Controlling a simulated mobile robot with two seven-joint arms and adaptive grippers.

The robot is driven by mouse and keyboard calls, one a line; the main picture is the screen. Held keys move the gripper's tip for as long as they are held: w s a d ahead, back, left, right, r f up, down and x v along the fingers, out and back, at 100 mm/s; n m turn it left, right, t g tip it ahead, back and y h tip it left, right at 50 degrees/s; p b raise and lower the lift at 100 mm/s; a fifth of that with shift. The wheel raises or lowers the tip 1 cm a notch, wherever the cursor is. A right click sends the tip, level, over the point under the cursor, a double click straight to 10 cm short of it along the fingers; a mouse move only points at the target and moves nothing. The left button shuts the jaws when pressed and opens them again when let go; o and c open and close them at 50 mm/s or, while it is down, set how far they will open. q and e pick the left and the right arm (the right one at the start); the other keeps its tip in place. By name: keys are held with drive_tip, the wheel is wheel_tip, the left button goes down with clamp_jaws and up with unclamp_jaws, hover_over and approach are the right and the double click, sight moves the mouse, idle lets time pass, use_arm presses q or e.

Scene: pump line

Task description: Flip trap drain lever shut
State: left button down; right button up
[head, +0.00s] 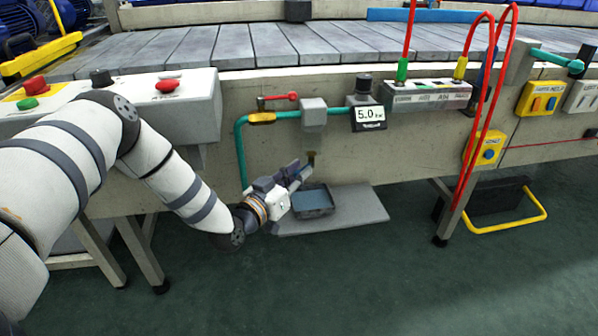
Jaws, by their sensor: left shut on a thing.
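My left gripper (298,174) reaches in from the left, low in front of the beige side panel. A grey trap-like box (313,112) sits higher on the teal pipe. A dark tray with bluish contents (313,201) lies below and right of the gripper. My right gripper is not in view.
A red-handled valve (280,97) and a gauge reading 5.0 (370,114) sit on the pipe above. The tray rests on a grey slab (357,208). Red hoses (474,130) hang at right. The green floor (330,285) in front is clear.

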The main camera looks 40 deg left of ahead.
use_arm(q)
drive_tip(key=c, duration=1.5)
unclamp_jaws()
drive_tip(key=shift+a, duration=0.1)
drive_tip(key=shift+s, duration=0.15)
drive_tip(key=s, duration=0.8)
drive_tip(key=s+d, duration=0.1)
drive_tip(key=s, duration=0.2)
drive_tip(key=shift+s, duration=0.4)
drive_tip(key=shift+a, duration=0.1)
